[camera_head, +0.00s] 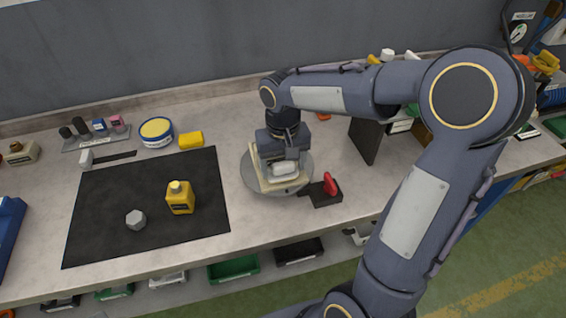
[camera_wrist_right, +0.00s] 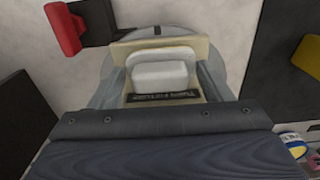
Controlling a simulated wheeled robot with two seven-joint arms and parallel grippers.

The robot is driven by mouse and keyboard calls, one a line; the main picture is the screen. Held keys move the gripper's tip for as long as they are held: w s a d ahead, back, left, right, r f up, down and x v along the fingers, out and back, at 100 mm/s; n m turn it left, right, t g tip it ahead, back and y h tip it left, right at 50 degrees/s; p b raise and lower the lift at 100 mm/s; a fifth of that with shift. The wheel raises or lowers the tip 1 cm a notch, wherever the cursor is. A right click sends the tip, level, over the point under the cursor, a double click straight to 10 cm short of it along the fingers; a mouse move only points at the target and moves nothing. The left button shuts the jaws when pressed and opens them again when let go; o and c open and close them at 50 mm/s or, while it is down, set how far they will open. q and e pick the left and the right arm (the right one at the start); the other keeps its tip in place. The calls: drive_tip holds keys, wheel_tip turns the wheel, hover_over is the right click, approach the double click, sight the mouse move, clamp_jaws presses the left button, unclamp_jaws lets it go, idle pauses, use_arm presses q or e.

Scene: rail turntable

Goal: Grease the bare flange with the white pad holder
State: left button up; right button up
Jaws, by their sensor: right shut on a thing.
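My right gripper (camera_head: 286,158) points down over the round grey turntable (camera_head: 250,184) and is shut on the white pad holder (camera_head: 285,168). In the right wrist view the white pad holder (camera_wrist_right: 160,75) sits between the two grey fingers, with a dark lettered strip at its near side. A cream rail piece (camera_head: 268,186) lies on the turntable under and around the gripper. Its raised cream edge (camera_wrist_right: 150,46) shows just beyond the holder. Whether the pad touches the cream surface is hard to tell. Any grease on it cannot be made out. My left gripper is out of view.
A black block with a red lever (camera_head: 330,185) stands at the turntable's right edge. A black mat (camera_head: 100,210) holds a yellow bottle (camera_head: 180,198) and grey hex piece (camera_head: 135,220). A round blue-yellow tin (camera_head: 156,132) and yellow block (camera_head: 191,140) are behind. A dark upright panel (camera_head: 366,140) stands right.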

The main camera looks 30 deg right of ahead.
drive_tip(key=shift+f, duration=0.4)
drive_tip(key=shift+w+a+r, duration=0.1)
drive_tip(key=shift+w+a, duration=0.15)
drive_tip(key=shift+a, duration=0.75)
drive_tip(key=shift+a, duration=0.1)
drive_tip(key=shift+w+a, duration=0.25)
drive_tip(key=shift+a, duration=0.65)
drive_tip(key=shift+d, duration=0.1)
drive_tip(key=shift+s+d+f, duration=0.1)
drive_tip(key=shift+s+d, duration=0.05)
drive_tip(key=shift+d, duration=0.35)
drive_tip(key=shift+s+d+f, duration=0.1)
drive_tip(key=shift+s+d, duration=0.05)
drive_tip(key=shift+d, duration=0.3)
